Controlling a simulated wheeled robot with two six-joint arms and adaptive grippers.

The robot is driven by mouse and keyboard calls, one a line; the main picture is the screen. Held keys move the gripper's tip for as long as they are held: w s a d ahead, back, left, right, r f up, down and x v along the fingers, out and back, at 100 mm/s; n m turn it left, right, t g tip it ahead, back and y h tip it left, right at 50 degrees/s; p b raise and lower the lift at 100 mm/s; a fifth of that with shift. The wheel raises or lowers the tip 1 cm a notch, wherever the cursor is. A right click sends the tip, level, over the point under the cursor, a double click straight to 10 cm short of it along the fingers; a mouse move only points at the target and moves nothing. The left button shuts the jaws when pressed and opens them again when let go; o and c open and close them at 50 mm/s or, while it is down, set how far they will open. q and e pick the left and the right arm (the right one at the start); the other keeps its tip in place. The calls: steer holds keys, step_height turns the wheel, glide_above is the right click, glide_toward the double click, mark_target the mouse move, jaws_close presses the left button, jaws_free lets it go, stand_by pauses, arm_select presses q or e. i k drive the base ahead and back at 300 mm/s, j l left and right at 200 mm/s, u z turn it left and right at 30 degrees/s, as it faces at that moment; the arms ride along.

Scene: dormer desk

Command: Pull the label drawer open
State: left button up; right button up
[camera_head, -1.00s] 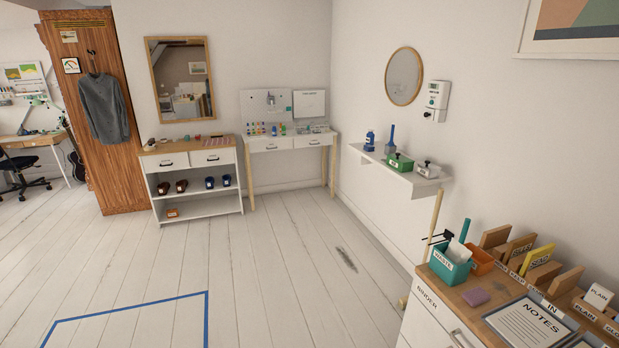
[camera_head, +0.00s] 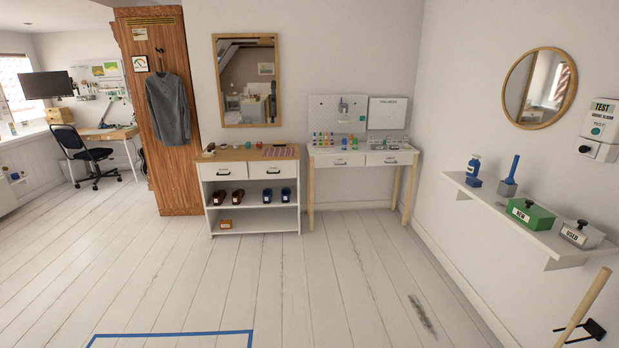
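Two closed drawers with dark handles, a left one (camera_head: 222,171) and a right one (camera_head: 268,169), sit under the wooden top of a white shelf unit against the far wall. Two more closed drawers, a left one (camera_head: 342,160) and a right one (camera_head: 388,158), are in the narrow white table to its right. Their small labels are too small to read, so I cannot tell which is the label drawer. Neither of my grippers is in view.
Open plank floor (camera_head: 290,290) lies ahead, with blue tape (camera_head: 175,334) at the bottom. A wall shelf (camera_head: 520,232) with a green box (camera_head: 530,213) juts out at right. A wooden wardrobe (camera_head: 150,110) and an office chair (camera_head: 85,155) stand at left.

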mark_target(387, 160)
steer(key=i+z, duration=0.1)
steer(key=i, duration=0.65)
steer(key=i+j, duration=0.1)
steer(key=i, duration=0.7)
steer(key=i+z, duration=0.15)
steer(key=i, duration=0.6)
steer(key=i+j+z, duration=0.1)
steer(key=i, duration=0.65)
steer(key=i+z, duration=0.15)
steer(key=i, duration=0.35)
steer(key=i+l+z, duration=0.15)
steer(key=i, duration=0.35)
steer(key=i+j+z, duration=0.15)
steer(key=i, duration=0.35)
steer(key=i+j+z, duration=0.15)
steer(key=i, duration=0.35)
steer(key=i+j+z, duration=0.15)
steer(key=i, duration=0.35)
steer(key=i+j+z, duration=0.15)
steer(key=i, duration=0.3)
